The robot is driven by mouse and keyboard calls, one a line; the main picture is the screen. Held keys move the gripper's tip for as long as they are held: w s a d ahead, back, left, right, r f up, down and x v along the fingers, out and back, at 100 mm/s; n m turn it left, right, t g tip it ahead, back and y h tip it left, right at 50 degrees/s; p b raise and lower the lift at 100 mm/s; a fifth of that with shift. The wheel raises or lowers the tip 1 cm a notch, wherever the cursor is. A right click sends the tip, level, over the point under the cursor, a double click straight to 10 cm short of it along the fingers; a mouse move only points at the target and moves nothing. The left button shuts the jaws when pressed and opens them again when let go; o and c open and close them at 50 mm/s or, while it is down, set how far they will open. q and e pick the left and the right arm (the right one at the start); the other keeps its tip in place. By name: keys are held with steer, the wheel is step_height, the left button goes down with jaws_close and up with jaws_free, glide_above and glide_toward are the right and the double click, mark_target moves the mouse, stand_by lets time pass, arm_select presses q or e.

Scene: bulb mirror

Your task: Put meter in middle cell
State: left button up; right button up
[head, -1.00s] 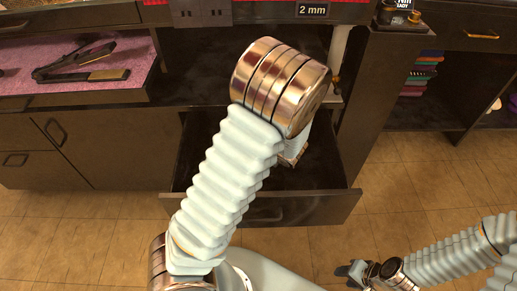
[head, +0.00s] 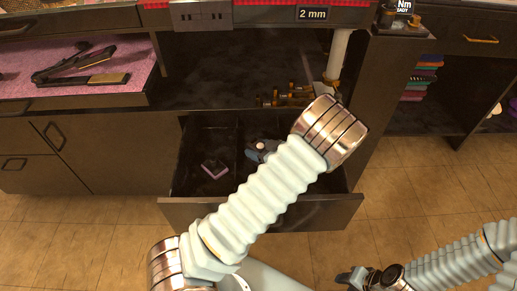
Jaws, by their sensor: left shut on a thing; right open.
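The open drawer (head: 262,215) below the counter is split into cells by thin dark dividers. My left gripper (head: 258,151) is low inside it, over the middle cell, partly covered by my own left arm. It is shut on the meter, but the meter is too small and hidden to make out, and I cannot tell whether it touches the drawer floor. A small dark square thing with a pinkish edge (head: 214,168) lies in the left cell. The right cell is largely hidden by my arm. My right gripper (head: 350,277) is open and empty above the floor at the lower right.
A pink-lined tray (head: 25,82) with dark tools (head: 80,65) is at the left. Several brass-coloured pieces (head: 285,95) and a white post (head: 337,55) stand behind the drawer. Coloured stacked items (head: 420,75) sit on the right shelf. The floor (head: 420,195) at right is clear.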

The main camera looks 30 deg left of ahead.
arm_select(q)
steer(key=shift+f, duration=0.15)
steer(key=o, duration=1.1)
steer(key=shift+o, duration=0.2)
steer(key=shift+r, duration=0.25)
steer(key=v, duration=0.7)
steer(key=shift+d, duration=0.25)
